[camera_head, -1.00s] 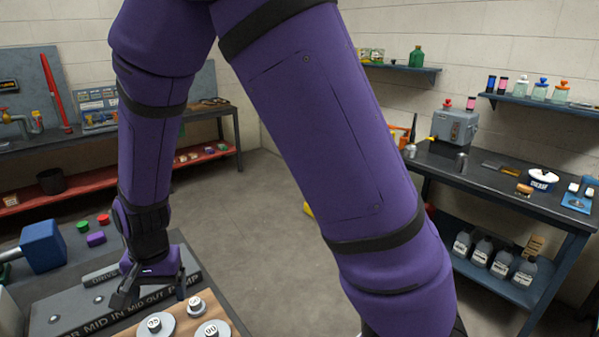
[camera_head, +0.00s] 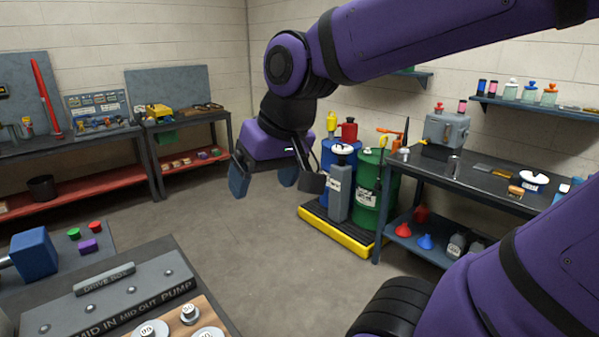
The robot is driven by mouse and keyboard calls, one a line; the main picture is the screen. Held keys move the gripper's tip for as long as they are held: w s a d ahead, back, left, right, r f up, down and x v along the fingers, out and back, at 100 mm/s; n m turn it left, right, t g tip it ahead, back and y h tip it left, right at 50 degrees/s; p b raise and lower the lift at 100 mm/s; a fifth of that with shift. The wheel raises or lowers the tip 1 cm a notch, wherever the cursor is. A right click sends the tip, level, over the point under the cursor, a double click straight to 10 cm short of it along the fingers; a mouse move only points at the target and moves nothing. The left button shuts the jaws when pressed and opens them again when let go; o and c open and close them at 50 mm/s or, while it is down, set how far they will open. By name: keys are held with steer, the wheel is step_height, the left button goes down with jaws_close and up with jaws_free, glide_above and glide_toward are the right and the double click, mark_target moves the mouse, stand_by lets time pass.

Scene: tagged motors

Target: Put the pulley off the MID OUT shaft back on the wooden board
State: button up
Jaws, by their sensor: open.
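The grey drive plate (camera_head: 112,300) at the lower left carries the raised labels MID IN, MID OUT and PUMP along its front edge. The stud behind the MID OUT label (camera_head: 137,313) shows no pulley on it. The wooden board (camera_head: 222,318) lies in front of the plate, cut off by the bottom edge. On it are pale round pulleys: one marked 50 (camera_head: 190,314), one marked 95 (camera_head: 150,330), and another partly cut off (camera_head: 208,333). My gripper (camera_head: 275,182) is open, raised high, beyond and to the right of the plate. No object shows between its fingers.
Blue and green drums (camera_head: 372,192) stand on a yellow-edged pallet behind my gripper. Workbenches line the walls. The floor between is clear.

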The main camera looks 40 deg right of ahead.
steer(key=s+d+r+t+h, duration=0.1)
steer(key=s+d, duration=0.1)
steer(key=s, duration=0.3)
steer(key=shift+d+r+n, duration=0.3)
steer(key=shift+r+n, duration=0.05)
steer(key=shift+n, duration=0.05)
